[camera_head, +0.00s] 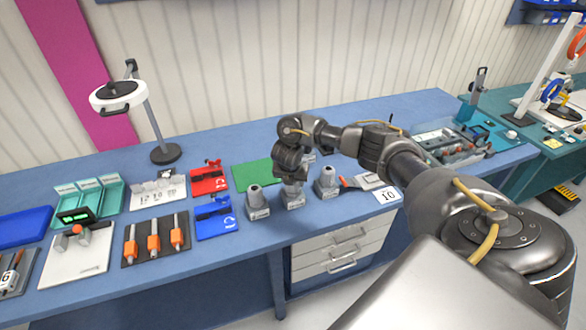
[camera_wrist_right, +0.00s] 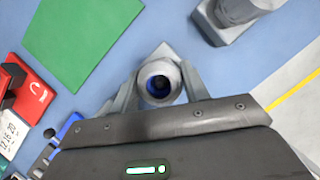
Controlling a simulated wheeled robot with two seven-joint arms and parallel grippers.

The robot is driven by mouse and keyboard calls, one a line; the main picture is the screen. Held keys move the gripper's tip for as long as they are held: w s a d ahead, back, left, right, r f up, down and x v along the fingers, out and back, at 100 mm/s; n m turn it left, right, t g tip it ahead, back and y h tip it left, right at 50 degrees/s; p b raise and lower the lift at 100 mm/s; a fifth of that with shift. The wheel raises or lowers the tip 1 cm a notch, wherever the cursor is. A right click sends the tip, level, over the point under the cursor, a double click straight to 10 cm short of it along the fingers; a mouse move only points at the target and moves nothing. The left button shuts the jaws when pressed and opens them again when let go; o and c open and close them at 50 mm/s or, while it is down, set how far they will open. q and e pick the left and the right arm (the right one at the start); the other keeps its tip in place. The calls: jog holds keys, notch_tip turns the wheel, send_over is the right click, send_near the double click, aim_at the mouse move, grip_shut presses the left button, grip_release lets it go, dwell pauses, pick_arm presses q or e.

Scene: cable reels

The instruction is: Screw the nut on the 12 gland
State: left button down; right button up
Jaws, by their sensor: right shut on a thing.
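Three grey gland stands are in a row near the front edge of the blue bench: a left one (camera_head: 257,205), a middle one (camera_head: 293,200) and a right one (camera_head: 326,184). Their labels are too small to read. My right gripper (camera_head: 292,179) points down over the middle stand and hides its top. In the right wrist view its fingers (camera_wrist_right: 159,86) are shut on the sides of a grey round nut (camera_wrist_right: 146,94) with a dark blue opening. Whether the nut sits fully on the gland below is hidden. My left gripper is not in view.
A green mat (camera_head: 253,175) lies behind the stands. Red (camera_head: 209,181) and blue (camera_head: 216,220) tool holders are to the left. Orange-handled screwdrivers (camera_head: 153,243) lie further left. A card marked 10 (camera_head: 387,195) is at the right, and a magnifier lamp (camera_head: 165,153) stands behind.

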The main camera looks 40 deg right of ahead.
jog(key=shift+r+m+g, duration=0.3)
jog(key=shift+m, duration=0.6)
jog(key=shift+w+f+m+g+h, duration=0.1)
jog(key=shift+f+m+g+h, duration=0.25)
jog(key=shift+m, duration=0.35)
jog(key=shift+r+m+g+h, duration=0.15)
jog(key=shift+m+g+h, duration=0.15)
jog(key=shift+m, duration=0.8)
jog(key=m+g, duration=0.1)
jog(key=m, duration=0.3)
jog(key=shift+g, duration=0.35)
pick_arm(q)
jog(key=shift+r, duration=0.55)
pick_arm(e)
jog(key=shift+d, duration=0.1)
jog(key=o, duration=0.8)
jog(key=shift+o, duration=0.2)
